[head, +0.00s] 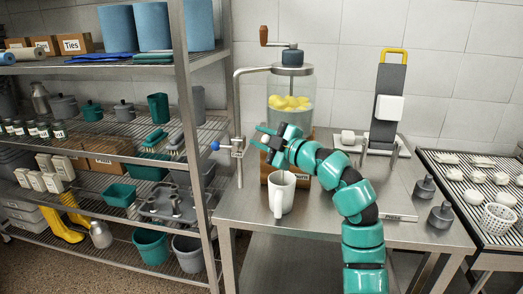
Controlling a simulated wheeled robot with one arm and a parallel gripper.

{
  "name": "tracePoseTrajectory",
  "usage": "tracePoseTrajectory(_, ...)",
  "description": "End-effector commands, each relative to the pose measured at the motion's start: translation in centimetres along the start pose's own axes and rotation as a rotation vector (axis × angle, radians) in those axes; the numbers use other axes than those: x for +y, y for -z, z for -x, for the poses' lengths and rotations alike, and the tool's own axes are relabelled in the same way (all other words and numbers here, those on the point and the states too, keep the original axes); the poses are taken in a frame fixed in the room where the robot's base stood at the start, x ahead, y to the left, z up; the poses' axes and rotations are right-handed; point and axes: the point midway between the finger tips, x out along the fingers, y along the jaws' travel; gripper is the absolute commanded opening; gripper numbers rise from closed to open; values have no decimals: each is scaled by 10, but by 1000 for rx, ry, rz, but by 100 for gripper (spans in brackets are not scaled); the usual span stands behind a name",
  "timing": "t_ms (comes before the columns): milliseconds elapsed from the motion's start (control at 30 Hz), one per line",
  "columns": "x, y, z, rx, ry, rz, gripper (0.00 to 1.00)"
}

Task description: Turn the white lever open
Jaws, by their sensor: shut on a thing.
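A clear drink dispenser (291,103) with yellow fruit in it stands on a wooden base on the steel table. My gripper (265,140) is at the dispenser's lower front, with its dark fingers pointing left. It is shut on a small pale piece, which I take to be the white lever (264,138). The fingers hide most of the lever, so its angle cannot be told. A white mug (282,192) stands upright on the table below my gripper, in front of the wooden base.
A bent metal pipe with a blue knob (215,146) rises at the table's left edge. A dark stand with a white block (389,108) and yellow handle is at the back right. Two dark weights (440,216) sit at the right. Full shelves (195,100) stand left.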

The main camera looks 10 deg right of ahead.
Motion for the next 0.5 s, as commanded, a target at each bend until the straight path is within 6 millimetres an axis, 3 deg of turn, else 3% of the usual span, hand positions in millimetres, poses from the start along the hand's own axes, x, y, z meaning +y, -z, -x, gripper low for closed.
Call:
tracePoseTrajectory(100,-9,-5,7,67,42,-1,0)
tracePoseTrajectory(500,-9,2,29,327,226,-4,0)
